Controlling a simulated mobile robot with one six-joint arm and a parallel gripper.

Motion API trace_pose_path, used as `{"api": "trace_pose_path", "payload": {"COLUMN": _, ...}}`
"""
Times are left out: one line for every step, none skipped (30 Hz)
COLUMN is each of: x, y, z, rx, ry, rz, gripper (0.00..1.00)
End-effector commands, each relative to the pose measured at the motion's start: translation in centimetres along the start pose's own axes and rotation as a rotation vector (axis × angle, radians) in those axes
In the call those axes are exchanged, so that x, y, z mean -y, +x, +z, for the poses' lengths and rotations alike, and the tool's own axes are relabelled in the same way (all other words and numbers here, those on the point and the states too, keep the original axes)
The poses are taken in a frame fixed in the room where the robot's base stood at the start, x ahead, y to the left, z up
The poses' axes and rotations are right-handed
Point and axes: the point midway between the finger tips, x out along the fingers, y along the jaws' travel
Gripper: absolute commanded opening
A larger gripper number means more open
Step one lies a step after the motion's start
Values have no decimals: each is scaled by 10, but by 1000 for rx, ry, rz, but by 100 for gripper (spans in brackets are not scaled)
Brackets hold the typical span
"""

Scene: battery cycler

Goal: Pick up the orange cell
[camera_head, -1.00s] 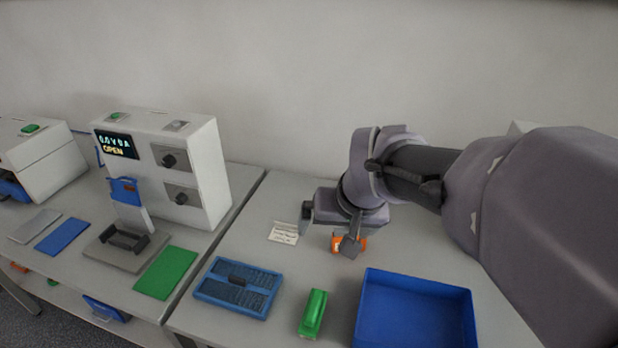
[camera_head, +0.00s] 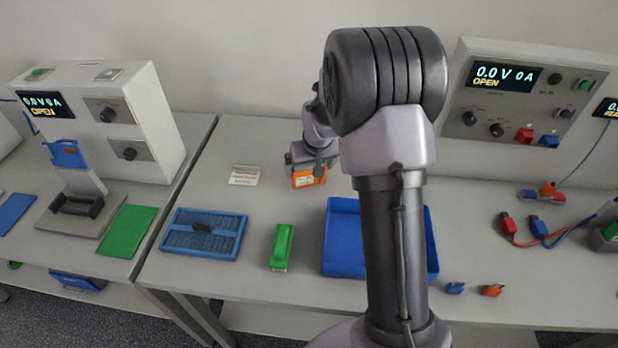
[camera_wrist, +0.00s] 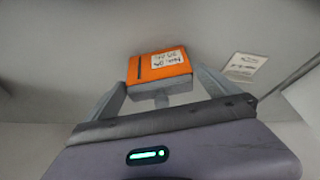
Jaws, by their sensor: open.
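The orange cell (camera_head: 309,177) is on the right-hand table behind the blue bin, partly covered by my gripper (camera_head: 312,160) in the head view. In the wrist view the orange cell (camera_wrist: 160,67) has a white handwritten label. My gripper (camera_wrist: 163,88) is open there, with one finger on either side of the cell's near end. I cannot tell whether the fingers touch it.
A blue bin (camera_head: 341,240) is in front of the cell, partly behind my arm. A green cell (camera_head: 282,247) and a blue slotted tray (camera_head: 240,243) lie to its left. A paper note (camera_head: 244,175) is near the cell. Red and blue leads (camera_head: 538,228) lie at right.

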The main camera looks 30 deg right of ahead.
Motion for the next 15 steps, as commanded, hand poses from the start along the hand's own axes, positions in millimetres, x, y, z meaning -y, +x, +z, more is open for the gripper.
{"api": "trace_pose_path", "payload": {"x": -1, "y": 14, "z": 5, "rx": 2, "ry": 1, "rz": 0, "gripper": 100}}
{"api": "trace_pose_path", "payload": {"x": -2, "y": 21, "z": 7, "rx": 2, "ry": 1, "rz": 0, "gripper": 100}}
{"api": "trace_pose_path", "payload": {"x": -1, "y": 29, "z": 7, "rx": 3, "ry": 1, "rz": 0, "gripper": 100}}
{"api": "trace_pose_path", "payload": {"x": -1, "y": 34, "z": 6, "rx": 1, "ry": 1, "rz": 0, "gripper": 100}}
{"api": "trace_pose_path", "payload": {"x": -1, "y": 38, "z": 6, "rx": 2, "ry": 1, "rz": 0, "gripper": 100}}
{"api": "trace_pose_path", "payload": {"x": -1, "y": 40, "z": 6, "rx": 1, "ry": 1, "rz": 0, "gripper": 100}}
{"api": "trace_pose_path", "payload": {"x": -1, "y": 39, "z": 5, "rx": 1, "ry": 1, "rz": 0, "gripper": 100}}
{"api": "trace_pose_path", "payload": {"x": -1, "y": 38, "z": 5, "rx": 1, "ry": 1, "rz": 0, "gripper": 100}}
{"api": "trace_pose_path", "payload": {"x": -1, "y": 38, "z": 4, "rx": 0, "ry": 1, "rz": 0, "gripper": 100}}
{"api": "trace_pose_path", "payload": {"x": -1, "y": 37, "z": 4, "rx": 0, "ry": 1, "rz": 0, "gripper": 100}}
{"api": "trace_pose_path", "payload": {"x": -1, "y": 37, "z": 4, "rx": 0, "ry": 1, "rz": 0, "gripper": 100}}
{"api": "trace_pose_path", "payload": {"x": -1, "y": 37, "z": 4, "rx": 0, "ry": 1, "rz": 0, "gripper": 92}}
{"api": "trace_pose_path", "payload": {"x": -1, "y": 37, "z": 4, "rx": 0, "ry": 1, "rz": 0, "gripper": 86}}
{"api": "trace_pose_path", "payload": {"x": -1, "y": 37, "z": 4, "rx": 0, "ry": 1, "rz": 0, "gripper": 80}}
{"api": "trace_pose_path", "payload": {"x": -1, "y": 37, "z": 4, "rx": 0, "ry": 1, "rz": 0, "gripper": 72}}
